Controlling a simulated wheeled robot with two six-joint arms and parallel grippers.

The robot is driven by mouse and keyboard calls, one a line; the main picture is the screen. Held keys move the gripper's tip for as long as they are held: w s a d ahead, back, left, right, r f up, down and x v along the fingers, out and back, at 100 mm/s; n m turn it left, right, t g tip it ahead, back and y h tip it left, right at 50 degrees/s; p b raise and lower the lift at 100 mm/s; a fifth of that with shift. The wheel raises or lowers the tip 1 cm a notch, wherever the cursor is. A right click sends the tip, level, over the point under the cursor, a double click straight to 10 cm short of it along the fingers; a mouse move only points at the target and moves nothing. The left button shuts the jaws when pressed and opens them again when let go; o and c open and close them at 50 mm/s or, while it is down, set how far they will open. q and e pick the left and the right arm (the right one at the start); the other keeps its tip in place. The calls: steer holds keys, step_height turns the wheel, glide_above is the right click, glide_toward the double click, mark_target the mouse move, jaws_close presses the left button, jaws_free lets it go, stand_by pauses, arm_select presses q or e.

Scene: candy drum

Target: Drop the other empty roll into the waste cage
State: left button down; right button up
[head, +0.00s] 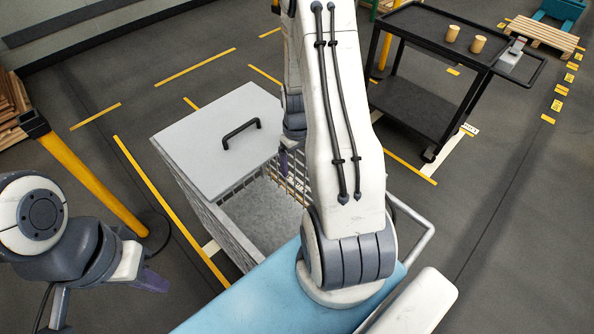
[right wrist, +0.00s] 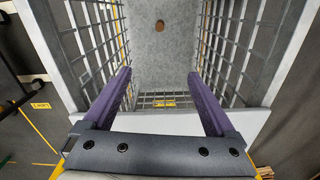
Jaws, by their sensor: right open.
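The waste cage (head: 250,215) is a grey mesh bin with a light grey lid panel (head: 195,150) over its far left part. My right gripper (right wrist: 158,75) is open and empty, pointing down into the cage, with mesh walls on both sides in the right wrist view. In the head view my arm hides most of it. A small brown roll-like thing (right wrist: 160,25) lies on the cage floor. Two tan rolls (head: 452,33) (head: 478,43) stand on the black cart; I cannot tell whether they are empty. My left gripper (head: 150,278) is at lower left, away from the cage.
The black cart (head: 420,100) stands at the back right. A yellow post (head: 95,183) stands left of the cage. A light blue surface (head: 270,300) is in front of the cage. A pallet (head: 540,38) lies far right. The right floor is clear.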

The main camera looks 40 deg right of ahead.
step_height(320, 180, up, 6)
steer(key=shift+f, duration=0.2)
stand_by(0.4)
steer(key=a+r+n, duration=0.2)
steer(key=a+r, duration=0.2)
steer(key=a, duration=0.5)
steer(key=a+r+n, duration=0.1)
steer(key=a+r, duration=0.4)
steer(key=a, duration=0.4)
steer(key=s+a+r+n, duration=0.2)
steer(key=s+a, duration=0.4)
steer(key=s, duration=0.2)
steer(key=s+a+r+n+y, duration=0.1)
steer(key=s+a+r+n, duration=0.1)
steer(key=s+a, duration=0.5)
steer(key=shift+s+r+n, duration=0.4)
steer(key=shift+s+r, duration=0.3)
steer(key=shift+r, duration=0.15)
